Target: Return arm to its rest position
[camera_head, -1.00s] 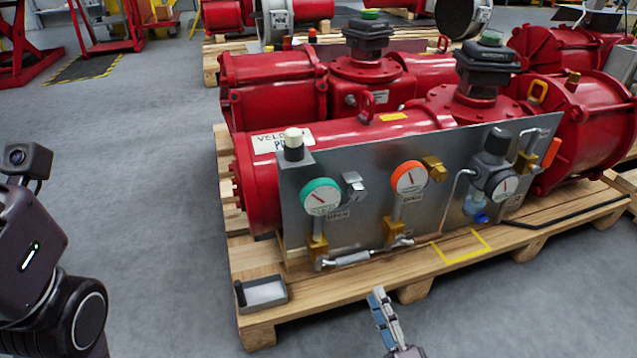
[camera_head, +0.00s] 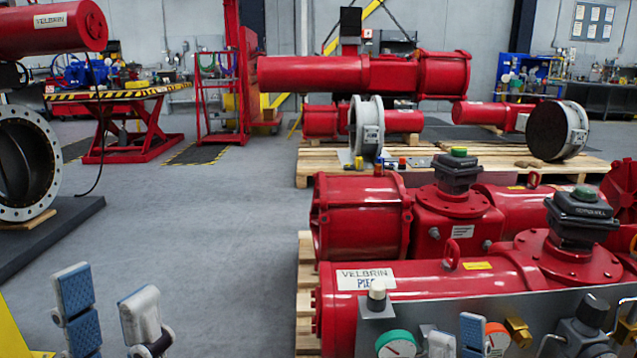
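My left gripper (camera_head: 110,295) is in the lower left of the head view, over the grey floor. Its two blue-padded fingers point up and stand apart with nothing between them. My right gripper (camera_head: 456,336) shows only its fingertips at the bottom edge, in front of the actuator's panel between the green-rimmed gauge (camera_head: 396,345) and the orange-rimmed gauge (camera_head: 497,340). Its fingers look apart, with no held object visible. The rest of both arms is out of view. The red valve actuator (camera_head: 430,292) with its grey panel (camera_head: 545,305) lies at the lower right.
A second red actuator (camera_head: 362,215) lies behind the first on a wooden pallet (camera_head: 305,290). A grey flanged valve (camera_head: 28,165) stands on a dark base at the left. A red lift table (camera_head: 130,130) is farther back. The floor (camera_head: 200,230) in the middle is clear.

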